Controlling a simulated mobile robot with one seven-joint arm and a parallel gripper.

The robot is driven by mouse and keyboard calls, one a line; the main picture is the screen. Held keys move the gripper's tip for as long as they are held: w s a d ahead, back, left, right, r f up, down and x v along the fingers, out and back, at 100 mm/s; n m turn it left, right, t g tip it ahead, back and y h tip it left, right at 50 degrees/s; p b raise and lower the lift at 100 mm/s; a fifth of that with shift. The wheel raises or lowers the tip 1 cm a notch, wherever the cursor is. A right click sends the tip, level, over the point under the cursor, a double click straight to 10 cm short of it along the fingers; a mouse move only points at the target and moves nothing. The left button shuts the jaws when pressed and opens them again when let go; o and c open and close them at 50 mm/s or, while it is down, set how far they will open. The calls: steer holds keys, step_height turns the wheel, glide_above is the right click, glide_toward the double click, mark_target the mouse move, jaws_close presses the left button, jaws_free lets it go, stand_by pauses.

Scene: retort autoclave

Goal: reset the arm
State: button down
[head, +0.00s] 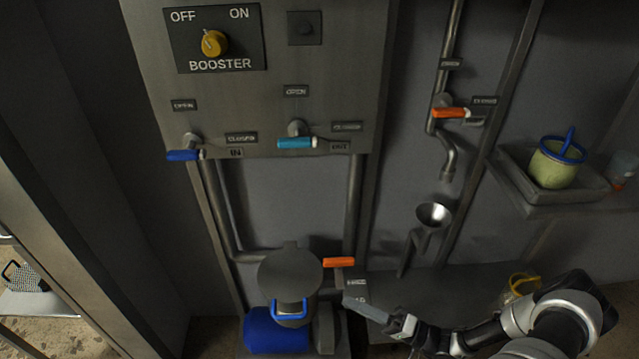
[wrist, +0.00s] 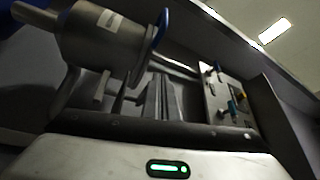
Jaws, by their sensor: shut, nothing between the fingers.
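My arm comes in from the lower right of the head view. My gripper (head: 362,306) is at its left end, low in front of the panel, just right of the autoclave vessel (head: 290,268). The gripper is shut with nothing held. It seems apart from the vessel, though the exact gap is hard to tell. In the wrist view the white wrist body with a green light fills the bottom edge, and a grey metal cylinder (wrist: 95,40) with a blue rim is close at the upper left.
The panel holds a yellow BOOSTER knob (head: 214,43), a blue-handled valve (head: 184,155) and a teal-handled valve (head: 297,142). Orange handles sit on the pipe (head: 450,113) and beside the vessel (head: 339,262). A funnel (head: 433,215) and shelf (head: 530,197) with a green jar (head: 556,163) are right.

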steer(key=s+d+r+n+g+h, duration=0.25)
steer(key=r+g+h, duration=0.4)
steer(key=r, duration=0.75)
steer(key=s+d+r+n+g+h, duration=0.1)
steer(key=d+r+n+g+h, duration=0.15)
steer(key=r+g+h, duration=0.8)
steer(key=s+a+r+m+t, duration=0.1)
steer(key=s+r+t, duration=0.2)
steer(key=r+t, duration=0.25)
steer(key=s+a+r+m+t+h, duration=0.1)
steer(key=s+r+t, duration=0.25)
steer(key=r, duration=0.35)
steer(key=s+r+m+t, duration=0.1)
steer(key=s+r+t, duration=0.1)
steer(key=r+t, duration=0.35)
step_height(320, 180, up, 25)
steer(key=p, duration=2.5)
steer(key=shift+a+r+g, duration=0.15)
steer(key=shift+r+g, duration=0.05)
steer(key=shift+g, duration=0.15)
steer(key=shift+s, duration=0.1)
steer(key=shift+a, duration=0.1)
